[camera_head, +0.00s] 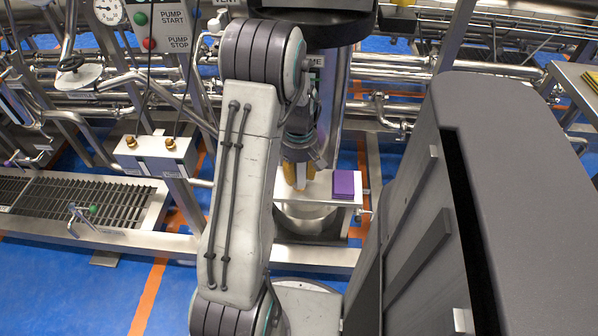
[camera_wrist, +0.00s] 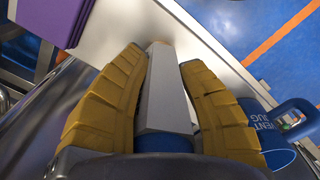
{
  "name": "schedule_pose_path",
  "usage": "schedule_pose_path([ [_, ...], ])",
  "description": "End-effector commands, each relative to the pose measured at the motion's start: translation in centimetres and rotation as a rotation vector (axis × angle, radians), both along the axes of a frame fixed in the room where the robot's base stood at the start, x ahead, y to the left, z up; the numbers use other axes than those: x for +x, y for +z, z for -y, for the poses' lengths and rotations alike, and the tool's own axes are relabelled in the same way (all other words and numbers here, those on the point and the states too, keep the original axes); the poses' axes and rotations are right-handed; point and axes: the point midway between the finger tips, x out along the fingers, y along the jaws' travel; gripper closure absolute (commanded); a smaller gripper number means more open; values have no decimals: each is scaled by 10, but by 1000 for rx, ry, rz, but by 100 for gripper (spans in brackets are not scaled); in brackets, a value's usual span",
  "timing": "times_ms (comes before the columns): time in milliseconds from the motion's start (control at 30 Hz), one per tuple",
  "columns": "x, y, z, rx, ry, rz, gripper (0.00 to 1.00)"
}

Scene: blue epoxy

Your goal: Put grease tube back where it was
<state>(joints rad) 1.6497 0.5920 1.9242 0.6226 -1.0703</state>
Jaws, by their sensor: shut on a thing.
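My gripper (camera_wrist: 161,60) has yellow padded fingers, shut on the grease tube (camera_wrist: 158,95) from both sides. The tube has a pale grey faceted body, a blue end close to the palm and a small tan tip at the far end. The tip lies over or against the white shelf (camera_wrist: 118,25); I cannot tell whether it touches. In the head view my gripper (camera_head: 298,174) points down at the left part of the small shelf (camera_head: 322,190). There the tube is mostly hidden by the fingers.
A purple block (camera_head: 343,184) lies on the shelf's right part, and shows at upper left in the wrist view (camera_wrist: 65,15). A blue item with lettering and a loop (camera_wrist: 278,128) is right of the fingers. Pipes and frame posts surround the shelf. Blue floor (camera_head: 60,285) is clear at left.

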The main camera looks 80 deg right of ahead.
Motion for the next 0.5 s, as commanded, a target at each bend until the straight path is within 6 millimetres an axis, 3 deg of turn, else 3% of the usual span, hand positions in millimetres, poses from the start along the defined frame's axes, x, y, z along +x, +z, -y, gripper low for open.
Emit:
schedule_pose_path([
  [233,0,-1,0,1,0,1,44],
  [500,0,0,0,0,0,0,44],
])
